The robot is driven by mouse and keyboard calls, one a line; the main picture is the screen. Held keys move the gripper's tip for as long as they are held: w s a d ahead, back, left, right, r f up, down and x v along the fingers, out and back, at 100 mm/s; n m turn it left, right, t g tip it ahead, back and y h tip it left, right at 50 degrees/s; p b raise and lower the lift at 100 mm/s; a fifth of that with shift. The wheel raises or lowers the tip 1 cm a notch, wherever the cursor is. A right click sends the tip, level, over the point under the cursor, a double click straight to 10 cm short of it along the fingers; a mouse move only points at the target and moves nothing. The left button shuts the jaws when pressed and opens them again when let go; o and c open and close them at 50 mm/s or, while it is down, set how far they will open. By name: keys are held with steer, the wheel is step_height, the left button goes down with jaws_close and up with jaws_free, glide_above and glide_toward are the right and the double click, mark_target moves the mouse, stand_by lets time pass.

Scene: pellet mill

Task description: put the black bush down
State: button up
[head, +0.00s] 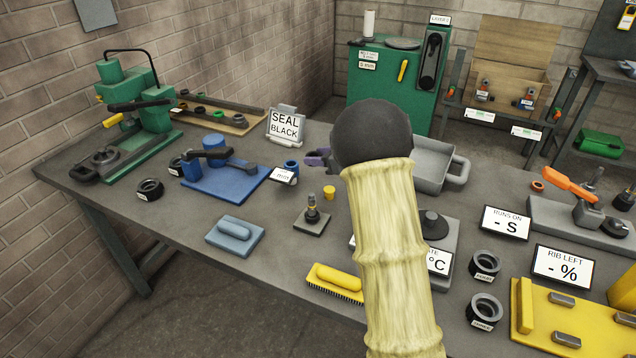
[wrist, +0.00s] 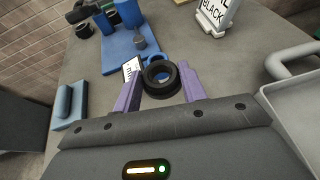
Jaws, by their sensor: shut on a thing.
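My gripper (wrist: 161,88) has two purple fingers, shut on the black bush (wrist: 161,93), a short thick ring. In the wrist view, blue shows through the bush's hole and just beyond it. In the head view a purple fingertip (head: 318,158) shows left of my arm. My arm hides the rest of the gripper and the held bush. I cannot tell whether the bush touches the bench. A sign reading SEAL BLACK (head: 285,126) stands behind, near the back edge.
A blue fixture (head: 225,180) lies left of the gripper, a grey tray (head: 433,165) right. Loose black rings (head: 149,189) lie at the left; labelled ones (head: 486,263) lie at the right. A yellow brush (head: 335,282) and small black-topped stand (head: 312,215) are nearer. Bare bench lies between the fixture and stand.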

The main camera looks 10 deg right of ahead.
glide_above(320, 192)
steer(key=shift+a+f, duration=0.15)
steer(key=shift+f, duration=3)
steer(key=shift+f, duration=0.1)
steer(key=shift+f, duration=1.75)
steer(key=shift+f, duration=0.2)
steer(key=o, duration=1.2)
steer(key=shift+w, duration=0.1)
steer(key=shift+s+r, duration=0.15)
steer(key=shift+s, duration=0.05)
